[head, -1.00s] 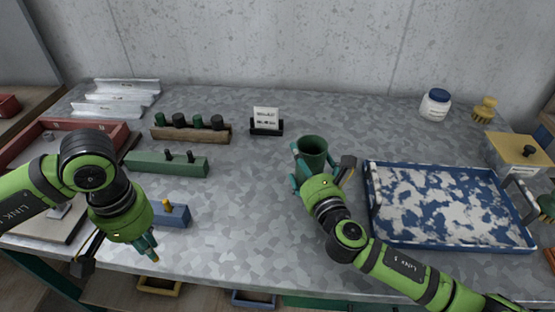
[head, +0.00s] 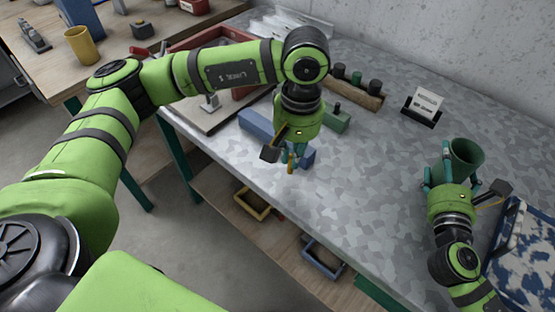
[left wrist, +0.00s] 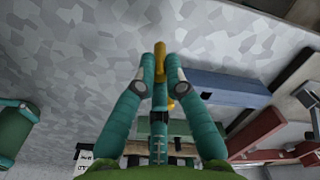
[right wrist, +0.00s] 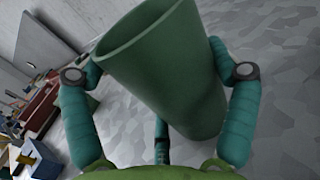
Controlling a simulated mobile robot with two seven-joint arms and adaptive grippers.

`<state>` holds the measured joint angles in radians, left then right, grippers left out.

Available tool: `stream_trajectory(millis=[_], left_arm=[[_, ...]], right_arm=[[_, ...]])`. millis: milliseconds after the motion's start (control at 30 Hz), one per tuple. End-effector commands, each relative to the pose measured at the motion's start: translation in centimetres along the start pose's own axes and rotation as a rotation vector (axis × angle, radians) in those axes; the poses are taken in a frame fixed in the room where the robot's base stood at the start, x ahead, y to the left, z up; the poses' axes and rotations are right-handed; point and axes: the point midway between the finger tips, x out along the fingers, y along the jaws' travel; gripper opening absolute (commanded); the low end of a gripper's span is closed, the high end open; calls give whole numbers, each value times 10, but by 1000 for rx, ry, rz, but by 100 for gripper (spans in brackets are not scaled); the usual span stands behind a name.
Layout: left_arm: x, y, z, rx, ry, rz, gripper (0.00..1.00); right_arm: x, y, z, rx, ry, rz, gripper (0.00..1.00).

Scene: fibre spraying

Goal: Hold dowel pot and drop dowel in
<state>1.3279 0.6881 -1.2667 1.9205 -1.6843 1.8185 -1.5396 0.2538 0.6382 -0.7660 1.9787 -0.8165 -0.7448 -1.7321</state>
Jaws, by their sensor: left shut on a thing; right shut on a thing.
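The dowel pot is a dark green open cup (head: 466,158), upright or nearly so at the right of the head view. My right gripper (head: 450,172) is shut on its side; the right wrist view shows the pot (right wrist: 165,70) between the teal fingers. My left gripper (head: 291,158) is shut on a yellow-orange dowel (left wrist: 160,60), held at the fingertips above the table's front edge area. The dowel is apart from the pot, well to its left. A blue block (head: 258,124) lies behind the left gripper, partly hidden; a yellow peg (left wrist: 171,104) shows near it.
A green block (head: 337,121), a wooden rack with dark pegs (head: 358,90) and a card stand (head: 422,106) stand farther back. Bare table lies between the two grippers.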

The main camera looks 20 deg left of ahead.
Motion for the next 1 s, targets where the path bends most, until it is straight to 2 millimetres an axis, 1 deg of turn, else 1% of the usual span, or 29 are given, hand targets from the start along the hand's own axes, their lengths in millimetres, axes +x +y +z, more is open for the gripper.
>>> stream_trajectory(millis=[33,100,367,500,700,1000], left_arm=[[-7,16,-5,-107,-9,-9,0],[-14,36,-12,-283,-27,-26,0],[-44,100,-27,-906,-120,-73,0],[-63,137,-30,-1268,-194,-86,0],[-87,185,-29,-1757,-314,-77,0],[-117,242,-19,-2348,-488,-7,0]], right_arm=[[0,0,1,0,-1,0,51],[0,0,1,0,-1,0,51],[0,0,0,0,-1,0,51],[0,0,1,0,-1,0,51],[0,0,0,0,-1,0,51],[0,0,0,0,-1,0,51]])
